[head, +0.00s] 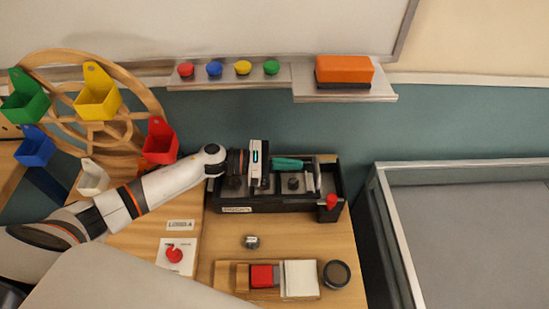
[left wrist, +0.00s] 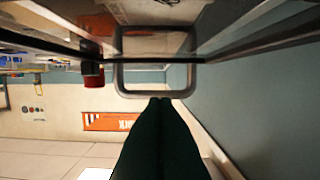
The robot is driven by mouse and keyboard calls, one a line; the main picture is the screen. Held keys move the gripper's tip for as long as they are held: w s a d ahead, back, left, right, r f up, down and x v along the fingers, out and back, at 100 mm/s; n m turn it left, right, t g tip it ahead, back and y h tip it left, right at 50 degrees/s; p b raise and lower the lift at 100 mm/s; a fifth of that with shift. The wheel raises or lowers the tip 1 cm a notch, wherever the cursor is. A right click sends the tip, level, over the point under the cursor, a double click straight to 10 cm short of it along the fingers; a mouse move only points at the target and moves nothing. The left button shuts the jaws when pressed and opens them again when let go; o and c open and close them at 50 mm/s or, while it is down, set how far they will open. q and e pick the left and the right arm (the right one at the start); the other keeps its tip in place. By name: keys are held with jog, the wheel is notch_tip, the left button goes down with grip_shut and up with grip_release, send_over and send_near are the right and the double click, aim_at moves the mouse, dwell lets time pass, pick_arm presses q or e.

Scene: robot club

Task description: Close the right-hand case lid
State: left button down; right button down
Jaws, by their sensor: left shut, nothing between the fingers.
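The black case (head: 281,205) stands on the wooden table, with a label on its front and dark knobs inside. At its right end is an upright pale panel (head: 317,176), and a red tab (head: 328,201) sits at its front right corner; I cannot tell which part is the right-hand lid or its exact angle. My left gripper (head: 299,163) reaches over the case from the left, its green fingers shut and empty, pointing right near the back edge. The fingers also show in the left wrist view (left wrist: 160,108); contact cannot be told. My right gripper is out of view.
A wooden wheel (head: 150,97) with coloured bins stands at left. A shelf above holds several coloured knobs and an orange eraser (head: 344,69). In front of the case lie a small metal part (head: 251,241), a wooden tray (head: 226,275) and a dark round dish (head: 336,274).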

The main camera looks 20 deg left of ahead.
pick_arm(q)
jog(key=shift+x, duration=1.45)
jog(key=r+b+x, duration=0.1)
jog(key=b+x, duration=0.1)
jog(key=x, duration=0.5)
jog(key=shift+d, duration=0.25)
jog(key=shift+w, duration=0.1)
